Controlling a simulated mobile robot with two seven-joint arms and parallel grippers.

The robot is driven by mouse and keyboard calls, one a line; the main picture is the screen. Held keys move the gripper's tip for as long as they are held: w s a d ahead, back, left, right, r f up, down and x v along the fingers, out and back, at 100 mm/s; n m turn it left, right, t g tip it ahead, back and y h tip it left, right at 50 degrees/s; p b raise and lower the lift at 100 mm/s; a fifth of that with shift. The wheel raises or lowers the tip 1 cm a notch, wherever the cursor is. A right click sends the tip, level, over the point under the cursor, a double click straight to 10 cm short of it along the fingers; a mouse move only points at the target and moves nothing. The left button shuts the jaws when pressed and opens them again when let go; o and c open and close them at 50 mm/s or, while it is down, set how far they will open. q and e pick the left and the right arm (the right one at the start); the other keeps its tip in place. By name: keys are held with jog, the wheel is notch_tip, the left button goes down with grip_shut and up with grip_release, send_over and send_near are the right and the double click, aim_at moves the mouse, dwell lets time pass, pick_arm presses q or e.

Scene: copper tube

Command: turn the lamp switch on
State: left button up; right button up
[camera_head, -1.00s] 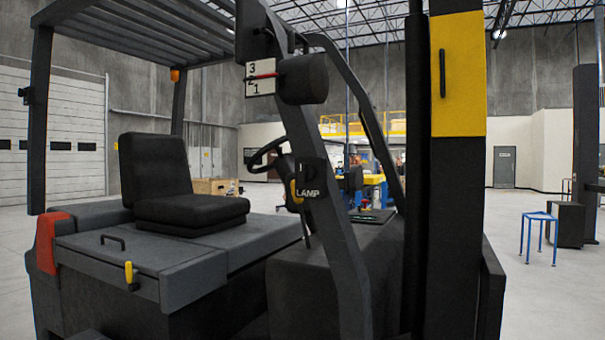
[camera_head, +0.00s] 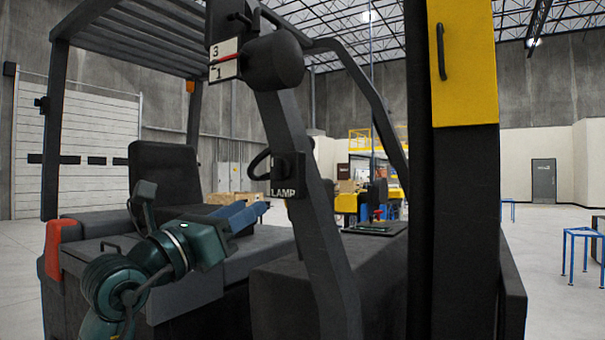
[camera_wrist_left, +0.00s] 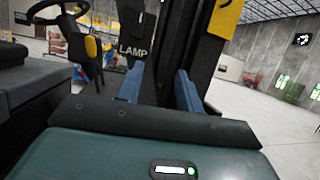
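The lamp switch (camera_head: 288,176) is a small black box with a white LAMP label, fixed to the forklift's slanted dark front post. My right gripper is out of view.
The slanted post (camera_head: 318,235) and the thick mast (camera_head: 455,220) stand to the right of my left arm. A dial plate (camera_head: 224,60) with numbers and a red pointer sits above the switch. The seat (camera_head: 157,170) and steering wheel (camera_head: 258,165) are behind.

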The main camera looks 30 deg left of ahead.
pick_arm(q)
notch_tip(320, 180, up, 2)
jog(key=a+r+n+t+y, duration=0.1)
jog(key=a+y, duration=0.2)
jog(key=p, duration=0.2)
send_near(273, 165)
jog(key=r, duration=0.1)
jog(key=x, duration=0.2)
jog(key=p+x, duration=0.1)
jog(key=x, duration=0.2)
jog(key=p+x, duration=0.1)
jog(key=x, duration=0.2)
jog(key=shift+w+f, duration=0.15)
jog(key=shift+f, duration=0.1)
jog(key=shift+w+r+p, duration=0.1)
jog(key=shift+w+p, duration=0.2)
jog(key=shift+w, duration=0.15)
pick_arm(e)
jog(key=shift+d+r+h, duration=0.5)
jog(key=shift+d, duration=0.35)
pick_arm(q)
jog(key=shift+c, duration=0.6)
grip_shut()
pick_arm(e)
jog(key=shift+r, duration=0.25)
